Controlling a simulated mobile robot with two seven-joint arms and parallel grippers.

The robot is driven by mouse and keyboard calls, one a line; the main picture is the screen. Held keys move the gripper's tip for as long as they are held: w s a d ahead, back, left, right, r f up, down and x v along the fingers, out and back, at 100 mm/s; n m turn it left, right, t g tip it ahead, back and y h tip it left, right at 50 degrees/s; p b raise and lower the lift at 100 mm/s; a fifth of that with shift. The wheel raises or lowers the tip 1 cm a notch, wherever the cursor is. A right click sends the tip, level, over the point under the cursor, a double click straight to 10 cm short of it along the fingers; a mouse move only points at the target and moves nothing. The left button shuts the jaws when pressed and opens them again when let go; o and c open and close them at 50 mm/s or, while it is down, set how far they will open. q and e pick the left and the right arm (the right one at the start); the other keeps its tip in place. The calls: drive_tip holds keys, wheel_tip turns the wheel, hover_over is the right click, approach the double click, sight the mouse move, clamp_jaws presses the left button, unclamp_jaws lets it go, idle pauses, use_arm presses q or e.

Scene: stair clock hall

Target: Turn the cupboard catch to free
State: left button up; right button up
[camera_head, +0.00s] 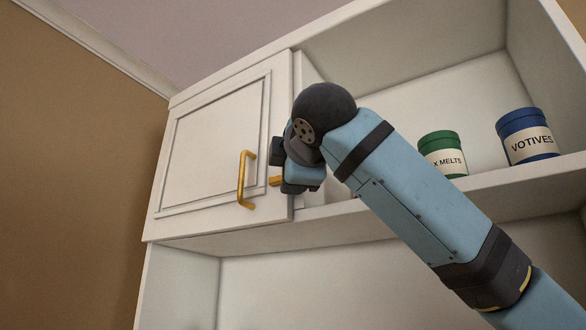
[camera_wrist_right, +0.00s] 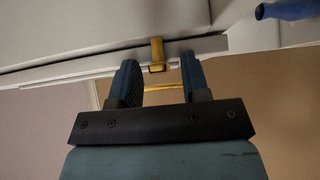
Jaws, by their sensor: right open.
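The white cupboard door (camera_head: 205,150) is shut in the head view and has a brass bar handle (camera_head: 243,180). The small brass catch (camera_head: 276,181) is at the door's right edge, partly hidden by my right gripper (camera_head: 284,169). In the right wrist view the catch (camera_wrist_right: 157,52) stands between the tips of my right gripper (camera_wrist_right: 159,64). The jaws are open, one finger on each side of the catch, with gaps showing. My left gripper is not in view.
Right of the door, an open shelf (camera_head: 480,182) holds a green jar (camera_head: 442,153) and a blue jar (camera_head: 527,136). My right arm crosses in front of this shelf. A blue object (camera_wrist_right: 287,10), not clearly identifiable, shows at the wrist view's top right.

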clamp_jaws()
use_arm(q)
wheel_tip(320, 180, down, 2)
drive_tip(key=b, duration=0.3)
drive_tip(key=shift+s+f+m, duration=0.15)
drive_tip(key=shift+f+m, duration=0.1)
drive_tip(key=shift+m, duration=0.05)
use_arm(e)
drive_tip(key=shift+a+f+m+t, duration=0.1)
drive_tip(key=shift+f+m+t, duration=0.1)
drive_tip(key=shift+m+t, duration=0.85)
unclamp_jaws()
use_arm(q)
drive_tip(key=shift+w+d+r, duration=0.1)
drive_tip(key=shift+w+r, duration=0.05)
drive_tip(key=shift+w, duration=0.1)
drive_tip(key=shift+b, duration=0.3)
